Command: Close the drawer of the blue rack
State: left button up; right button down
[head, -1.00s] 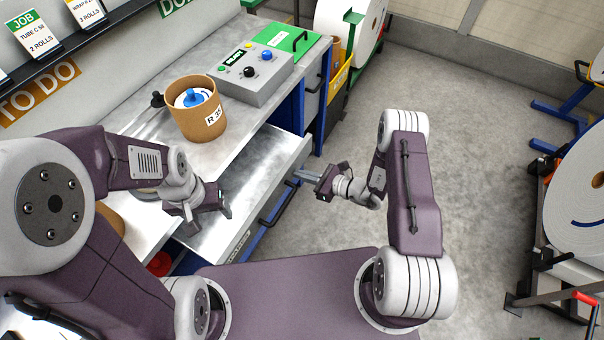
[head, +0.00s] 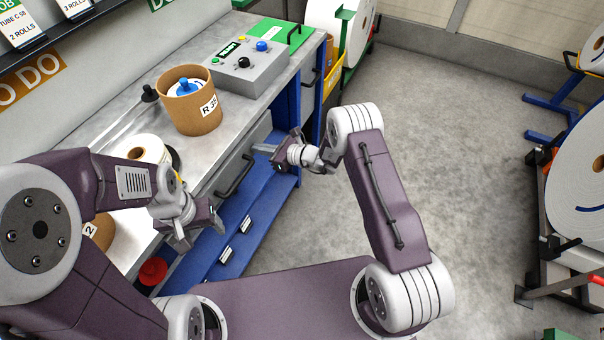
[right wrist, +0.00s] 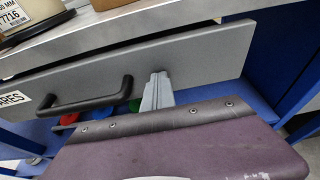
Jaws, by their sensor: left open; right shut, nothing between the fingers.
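The drawer front (head: 238,170) of the blue rack (head: 287,100) is a grey panel with a black handle (head: 236,176). It sits under the metal worktop, at or close to the rack's front; I cannot tell if a small gap remains. In the right wrist view the drawer front (right wrist: 190,62) and its handle (right wrist: 92,97) show large. My right gripper (head: 262,149) is shut and empty, its tips against or very near the panel, right of the handle (right wrist: 158,78). My left gripper (head: 204,234) is open and empty, in front of the rack at the left.
On the worktop (head: 140,98) stand a cardboard tub (head: 190,112), a grey control box (head: 250,70) and a white roll (head: 148,149). A blue lower shelf (head: 262,200) with labels lies below the drawer.

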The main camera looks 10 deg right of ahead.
jog(key=w+a+b, duration=0.1)
jog(key=a, duration=0.1)
jog(key=w+a+b, duration=0.1)
jog(key=w+a, duration=0.1)
jog(key=w+a+b, duration=0.1)
jog(key=a, duration=0.1)
jog(key=shift+w+f, duration=0.1)
jog(key=shift+w, duration=0.05)
pick_arm(q)
jog(key=shift+s+d+f+b, duration=0.1)
jog(key=shift+f+b, duration=0.05)
jog(key=shift+f, duration=1)
jog(key=shift+s+d+f+b, duration=0.1)
jog(key=shift+f+b, duration=0.05)
jog(key=shift+f, duration=1)
pick_arm(e)
jog(key=shift+w+a+r, duration=0.1)
jog(key=shift+r, duration=0.3)
